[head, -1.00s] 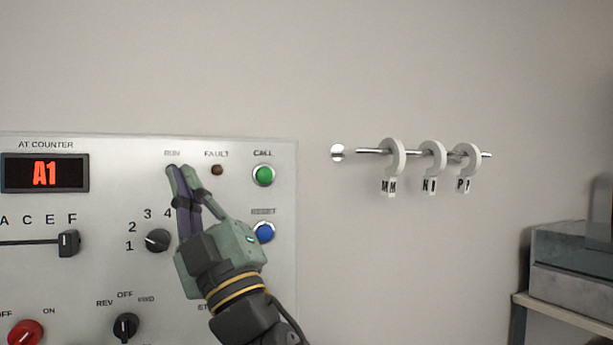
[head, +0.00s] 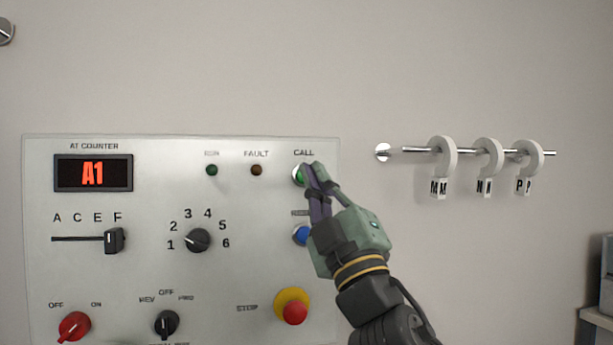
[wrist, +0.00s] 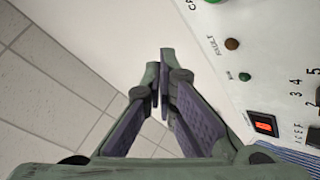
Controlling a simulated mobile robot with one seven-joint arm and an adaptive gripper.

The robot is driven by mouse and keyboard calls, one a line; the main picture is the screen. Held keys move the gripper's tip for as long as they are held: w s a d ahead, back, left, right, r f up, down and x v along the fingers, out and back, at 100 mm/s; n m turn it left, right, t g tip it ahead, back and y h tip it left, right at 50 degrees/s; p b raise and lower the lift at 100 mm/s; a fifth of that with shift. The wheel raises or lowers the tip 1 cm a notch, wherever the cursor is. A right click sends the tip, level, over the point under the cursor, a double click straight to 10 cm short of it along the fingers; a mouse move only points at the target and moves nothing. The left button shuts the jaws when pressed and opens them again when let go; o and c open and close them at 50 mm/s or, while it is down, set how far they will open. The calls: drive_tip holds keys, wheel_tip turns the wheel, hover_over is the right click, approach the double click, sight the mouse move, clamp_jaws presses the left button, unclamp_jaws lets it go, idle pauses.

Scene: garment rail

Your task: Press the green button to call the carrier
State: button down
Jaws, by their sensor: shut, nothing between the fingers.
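The green CALL button (head: 299,175) is at the upper right of the control panel (head: 130,290), under its label. My gripper (head: 312,168) is shut and empty. In the head view its fingertips overlap the right part of the button; I cannot tell whether they touch it. In the wrist view my gripper (wrist: 160,85) points along the panel face, and the green button (wrist: 212,1) is cut by the top edge.
The blue RESET button (head: 301,235) is just below, partly hidden by my gripper. A red STOP button (head: 295,312) on yellow is lower down. A rotary selector (head: 198,240) and a slider (head: 115,240) are left. A rail (head: 415,149) with hooked tags is on the wall at right.

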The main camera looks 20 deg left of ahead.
drive_tip(key=w+a, duration=0.4)
drive_tip(key=w, duration=0.2)
drive_tip(key=shift+w+a+p, duration=0.3)
drive_tip(key=shift+w+p, duration=0.05)
drive_tip(key=shift+w, duration=0.05)
drive_tip(key=shift+w, duration=0.1)
idle(1.1)
drive_tip(key=shift+w+a, duration=0.25)
